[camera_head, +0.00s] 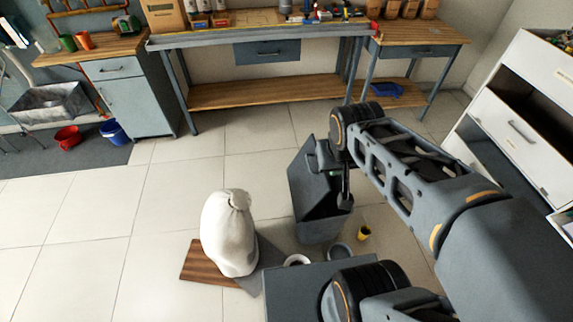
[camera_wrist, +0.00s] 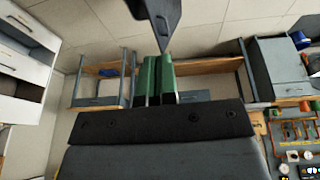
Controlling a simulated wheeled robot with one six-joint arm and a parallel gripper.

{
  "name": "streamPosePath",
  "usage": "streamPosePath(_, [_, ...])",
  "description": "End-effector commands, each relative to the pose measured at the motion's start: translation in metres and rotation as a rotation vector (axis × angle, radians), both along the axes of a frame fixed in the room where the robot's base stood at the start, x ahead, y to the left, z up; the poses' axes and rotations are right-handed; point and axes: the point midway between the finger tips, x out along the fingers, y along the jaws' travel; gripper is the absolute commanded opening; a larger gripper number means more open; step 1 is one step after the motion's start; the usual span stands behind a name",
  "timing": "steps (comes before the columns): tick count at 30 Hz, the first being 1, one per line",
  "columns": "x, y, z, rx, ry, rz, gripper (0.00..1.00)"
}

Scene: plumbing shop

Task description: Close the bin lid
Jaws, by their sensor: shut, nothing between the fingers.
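The dark grey bin (camera_head: 318,228) stands on the tiled floor, just beyond the front edge of my body. Its lid (camera_head: 302,172) is raised and tilted at the bin's back left side, so the lid is open. My gripper (camera_head: 334,173) is above the bin, beside the raised lid on its right; I cannot tell whether they touch. In the wrist view, the green fingers of my gripper (camera_wrist: 157,62) are together and empty. A dark grey pointed panel (camera_wrist: 157,18), probably part of the bin or lid, shows just past the fingertips.
A yellow cup (camera_head: 364,233) and a grey round container (camera_head: 340,251) are close to the bin's front right.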

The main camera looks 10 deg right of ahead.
Motion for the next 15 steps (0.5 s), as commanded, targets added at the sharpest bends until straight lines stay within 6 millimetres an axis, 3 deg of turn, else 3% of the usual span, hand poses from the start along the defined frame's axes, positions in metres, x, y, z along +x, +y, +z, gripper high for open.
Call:
streamPosePath(1, [0.013, 0.001, -0.028, -0.022, 0.011, -0.006, 0.00])
streamPosePath(8, [0.089, 0.013, -0.105, -0.162, 0.019, -0.057, 0.00])
streamPosePath(15, [0.168, 0.042, -0.187, -0.306, -0.039, -0.111, 0.00])
